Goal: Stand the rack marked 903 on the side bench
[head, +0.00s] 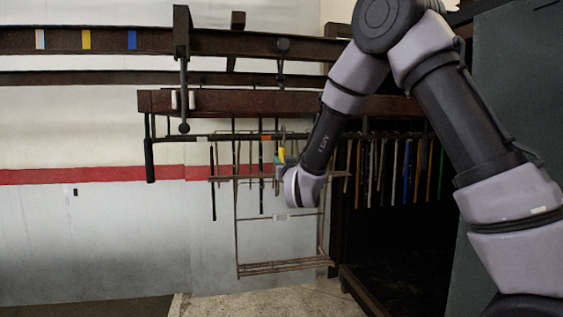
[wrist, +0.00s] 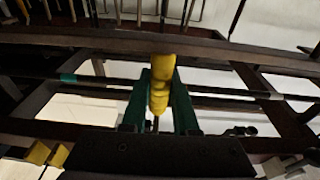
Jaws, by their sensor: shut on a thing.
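A thin wire rack (head: 238,232) hangs below the dark rail in the head view, with a small pale label (head: 280,217) whose marking is too small to read. In the wrist view, the green fingers of my gripper (wrist: 161,76) are closed on an upright yellow grip (wrist: 161,92). The yellow grip also shows in the head view (head: 281,154), above the rack's frame, beside my wrist. My wrist hides part of the rack's top, so its join to the grip and the rail is unclear. I cannot pick out the side bench.
A rusty beam (head: 230,102) runs above the rack. Several rods and tools (head: 395,170) hang close together to the right. A black-ended hook (head: 150,160) hangs at the left. A low dark frame (head: 362,292) stands at lower right. Bare floor (head: 270,301) lies below the rack.

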